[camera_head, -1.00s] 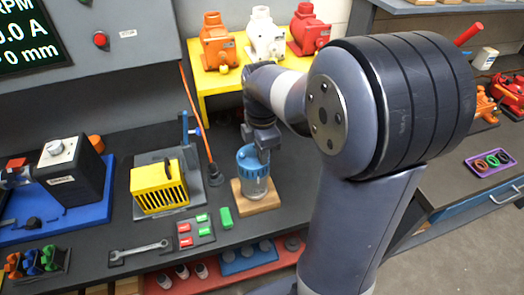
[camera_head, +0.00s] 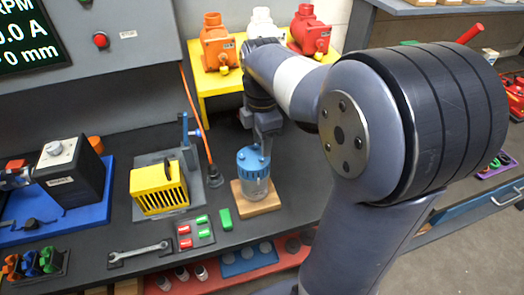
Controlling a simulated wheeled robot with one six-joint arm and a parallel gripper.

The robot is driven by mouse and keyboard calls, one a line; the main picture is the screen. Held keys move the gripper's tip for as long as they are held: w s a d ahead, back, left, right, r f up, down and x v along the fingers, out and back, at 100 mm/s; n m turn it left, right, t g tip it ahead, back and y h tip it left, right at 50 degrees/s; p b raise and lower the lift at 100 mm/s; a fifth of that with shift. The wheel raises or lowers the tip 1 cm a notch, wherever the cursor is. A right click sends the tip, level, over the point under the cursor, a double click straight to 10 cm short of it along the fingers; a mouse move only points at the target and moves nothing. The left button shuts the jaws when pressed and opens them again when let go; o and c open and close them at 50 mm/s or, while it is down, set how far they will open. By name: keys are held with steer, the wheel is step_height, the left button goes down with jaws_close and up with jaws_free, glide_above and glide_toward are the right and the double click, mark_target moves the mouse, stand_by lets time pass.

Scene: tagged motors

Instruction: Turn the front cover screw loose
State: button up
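A clear cylinder with a blue ribbed cover (camera_head: 252,158) stands upright on a wooden block (camera_head: 264,201) on the dark bench. Any screws on its cover are too small to make out. My gripper (camera_head: 264,146) points down at the back right edge of the blue cover. Its fingers overlap the cover in the picture, and I cannot tell whether they touch it. The finger gap is not clear from this angle. A yellow slotted cover (camera_head: 158,188) sits on a grey unit to the left; no screw on it can be made out.
Orange, white and red motors stand on a yellow shelf (camera_head: 222,84) behind my arm. An orange cable and black base (camera_head: 212,176) stand left of the cylinder. A green block (camera_head: 225,219), a button plate (camera_head: 195,232) and a wrench (camera_head: 140,252) lie in front.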

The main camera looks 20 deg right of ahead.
mark_target(262, 158)
step_height(262, 158, up, 6)
steer(key=shift+f, duration=0.1)
stand_by(0.4)
step_height(262, 158, down, 11)
steer(key=shift+r+p, duration=0.15)
steer(key=shift+p, duration=0.15)
steer(key=shift+r, duration=0.1)
stand_by(0.3)
